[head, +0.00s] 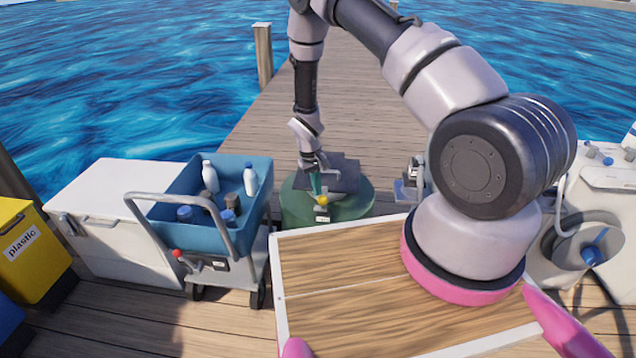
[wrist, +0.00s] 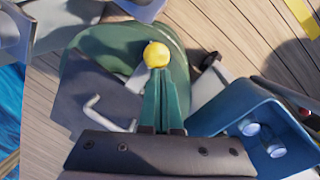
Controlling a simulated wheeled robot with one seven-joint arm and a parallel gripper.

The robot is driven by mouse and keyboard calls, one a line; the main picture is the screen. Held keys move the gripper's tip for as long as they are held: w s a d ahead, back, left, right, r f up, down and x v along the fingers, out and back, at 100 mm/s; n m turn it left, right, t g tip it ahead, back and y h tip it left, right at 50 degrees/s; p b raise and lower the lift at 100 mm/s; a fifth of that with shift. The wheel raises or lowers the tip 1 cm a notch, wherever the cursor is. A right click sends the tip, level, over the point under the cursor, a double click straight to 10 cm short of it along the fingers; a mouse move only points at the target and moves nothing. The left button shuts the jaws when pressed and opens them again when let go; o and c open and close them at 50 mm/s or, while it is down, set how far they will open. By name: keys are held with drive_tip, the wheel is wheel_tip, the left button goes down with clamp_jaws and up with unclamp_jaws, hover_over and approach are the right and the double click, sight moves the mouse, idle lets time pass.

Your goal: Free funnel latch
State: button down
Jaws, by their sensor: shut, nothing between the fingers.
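A yellow ball-shaped knob (head: 323,200) shows at the front of a round green drum (head: 350,207). In the wrist view the yellow knob (wrist: 156,54) is right at the tips of my gripper (wrist: 158,72); whether they touch I cannot tell. My gripper (head: 317,188) points down over the drum, its teal fingers shut and empty. A dark hatch plate (head: 343,173) with a pale bent handle (wrist: 104,112) lies over the drum, beside my fingers. I cannot make out a latch for certain; the knob's mount is partly hidden by my fingers.
A cart with a blue bin (head: 205,238) of bottles stands left of the drum, before a white chest (head: 105,215). A yellow plastic bin (head: 28,250) is far left. A white unit with a round grey basin (head: 567,242) is at right. The dock behind is clear.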

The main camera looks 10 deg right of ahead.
drive_tip(key=s, duration=0.1)
drive_tip(key=s+f, duration=0.1)
drive_tip(key=s+a, duration=0.1)
drive_tip(key=shift+s+f, duration=0.2)
drive_tip(key=shift+f, duration=0.05)
drive_tip(key=shift+w, duration=0.1)
drive_tip(key=shift+w+d+f, duration=0.2)
drive_tip(key=shift+w+f, duration=0.05)
drive_tip(key=shift+w, duration=0.4)
drive_tip(key=s+a+r, duration=0.6)
drive_tip(key=s+r, duration=0.1)
idle(0.4)
